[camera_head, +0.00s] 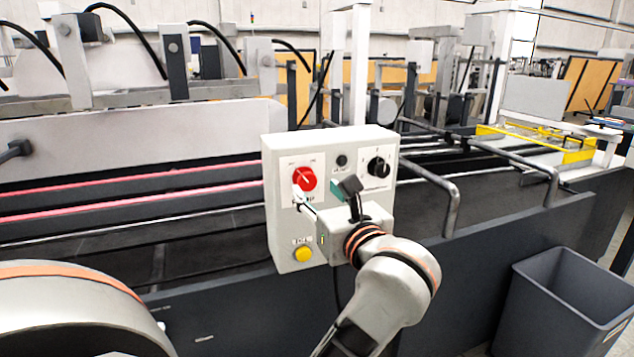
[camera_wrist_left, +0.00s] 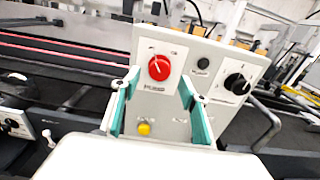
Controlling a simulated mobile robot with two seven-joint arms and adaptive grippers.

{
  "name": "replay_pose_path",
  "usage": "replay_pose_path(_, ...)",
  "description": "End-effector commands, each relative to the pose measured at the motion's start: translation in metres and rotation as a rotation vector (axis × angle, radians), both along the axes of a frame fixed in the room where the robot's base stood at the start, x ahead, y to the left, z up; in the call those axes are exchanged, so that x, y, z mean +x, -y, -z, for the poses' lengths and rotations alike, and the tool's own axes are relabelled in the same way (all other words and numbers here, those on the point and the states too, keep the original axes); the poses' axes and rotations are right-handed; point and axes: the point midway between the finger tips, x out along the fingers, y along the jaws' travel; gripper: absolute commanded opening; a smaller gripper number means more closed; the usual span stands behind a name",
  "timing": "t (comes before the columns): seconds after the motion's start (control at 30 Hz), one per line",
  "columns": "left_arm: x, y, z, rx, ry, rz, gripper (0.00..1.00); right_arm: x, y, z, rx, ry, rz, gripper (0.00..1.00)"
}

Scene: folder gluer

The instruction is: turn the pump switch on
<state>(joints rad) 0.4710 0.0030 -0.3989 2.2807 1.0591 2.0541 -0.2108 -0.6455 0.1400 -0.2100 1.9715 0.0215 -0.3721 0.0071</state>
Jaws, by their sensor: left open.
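A pale control box (camera_head: 330,142) carries a red rotary knob (camera_head: 304,179) at upper left, a black rotary knob (camera_head: 378,167) at upper right and a yellow button (camera_head: 303,254) at lower left. The labels are too small to read, so I cannot tell which is the pump switch. My left gripper (camera_head: 322,193) is open and empty in front of the box. In the left wrist view, its teal fingers (camera_wrist_left: 160,84) stand on either side of the red knob (camera_wrist_left: 159,68), apparently short of it. The black knob (camera_wrist_left: 238,83) is right of the fingers. My right gripper is not in view.
A small dark round fitting (camera_head: 342,161) sits between the two knobs. Bent metal rails (camera_head: 450,190) run right of the box. The machine's dark side panel (camera_head: 490,245) lies below, with a grey bin (camera_head: 560,300) at lower right.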

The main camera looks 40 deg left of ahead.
Motion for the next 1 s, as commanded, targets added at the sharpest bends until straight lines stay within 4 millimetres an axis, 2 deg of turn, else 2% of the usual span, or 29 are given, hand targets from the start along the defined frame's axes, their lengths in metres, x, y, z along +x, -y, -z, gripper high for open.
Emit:
replay_pose_path(0.1,0.008,-0.018,-0.002,0.007,0.0,-0.005,0.44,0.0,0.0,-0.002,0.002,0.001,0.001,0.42)
replay_pose_path(0.3,0.02,-0.039,-0.001,0.005,-0.001,-0.003,0.44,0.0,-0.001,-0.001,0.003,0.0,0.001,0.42)
replay_pose_path(0.5,0.024,-0.047,0.0,0.004,-0.001,-0.002,0.44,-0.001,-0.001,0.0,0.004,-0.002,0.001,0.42)
replay_pose_path(0.73,0.024,-0.047,0.0,0.003,-0.002,-0.002,0.44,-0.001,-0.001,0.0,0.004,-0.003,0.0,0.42)
replay_pose_path(0.87,0.024,-0.047,0.0,0.003,-0.002,-0.002,0.11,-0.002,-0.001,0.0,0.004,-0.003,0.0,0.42)
replay_pose_path(0.9,0.024,-0.047,0.0,0.003,-0.002,-0.002,0.07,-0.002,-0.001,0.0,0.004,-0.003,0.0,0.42)
replay_pose_path(1.0,0.024,-0.047,0.0,0.003,-0.002,-0.002,0.07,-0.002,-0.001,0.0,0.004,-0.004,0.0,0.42)
